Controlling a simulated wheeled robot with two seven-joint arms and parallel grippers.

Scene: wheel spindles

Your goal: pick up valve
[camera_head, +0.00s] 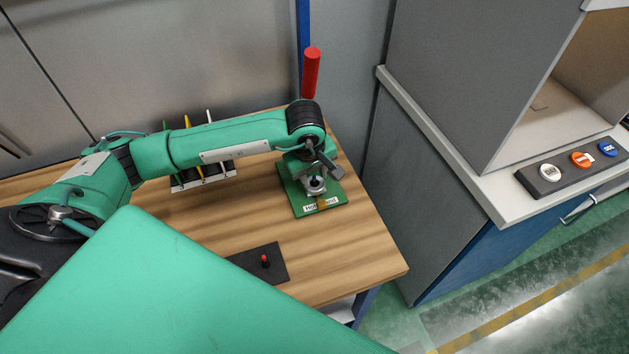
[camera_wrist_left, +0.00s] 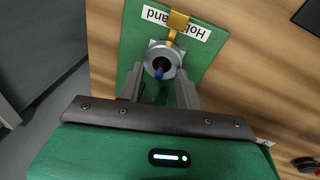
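The valve (camera_head: 316,185) is a small grey metal ring-shaped part with a dark bore on a green board (camera_head: 334,199) at the table's right end. The left wrist view shows its round metal end (camera_wrist_left: 164,58) with something blue in the bore and a brass-coloured piece beside it. My left gripper (camera_head: 322,168) points down at it. In the left wrist view the two grey fingers of my left gripper (camera_wrist_left: 160,88) stand apart, one on each side of the valve. Contact with the fingers cannot be made out. My right gripper is not in view.
A rack with coloured rods (camera_head: 200,174) stands behind my left arm. A dark plate with a red-tipped peg (camera_head: 265,261) lies near the table's front. A grey cabinet with a button box (camera_head: 571,167) stands at the right. Bare wood (camera_head: 345,245) lies in front of the board.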

